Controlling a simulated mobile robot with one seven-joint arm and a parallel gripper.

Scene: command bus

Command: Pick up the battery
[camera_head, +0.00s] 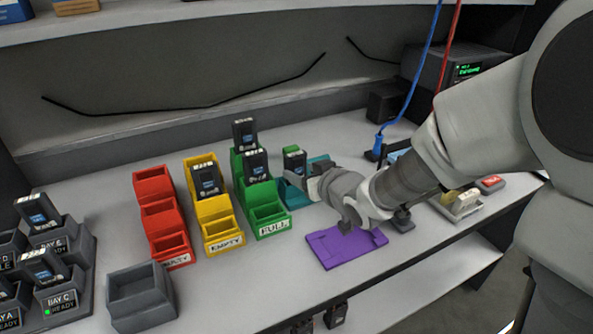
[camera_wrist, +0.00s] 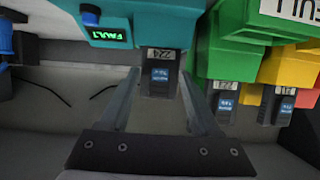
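A dark battery (camera_wrist: 159,77) marked 224 stands in a teal holder (camera_wrist: 185,25) whose display reads FAULT; the wrist view is upside down. In the head view the battery (camera_head: 294,160) rises behind the teal holder (camera_head: 296,199), right of the green bins. My gripper (camera_wrist: 159,84) is open, with one finger on each side of the battery in the wrist view. No contact shows, and I cannot tell how deep the fingers reach. In the head view my gripper (camera_head: 307,182) is at the holder, its fingertips partly hidden.
Green FULL bins (camera_head: 269,222) and yellow EMPTY bins (camera_head: 222,232) hold other batteries close by. Red bins (camera_head: 167,226) and a grey bin (camera_head: 141,297) are left. A purple tray (camera_head: 345,249) lies below my wrist. Blue and red cables (camera_head: 410,80) hang at right.

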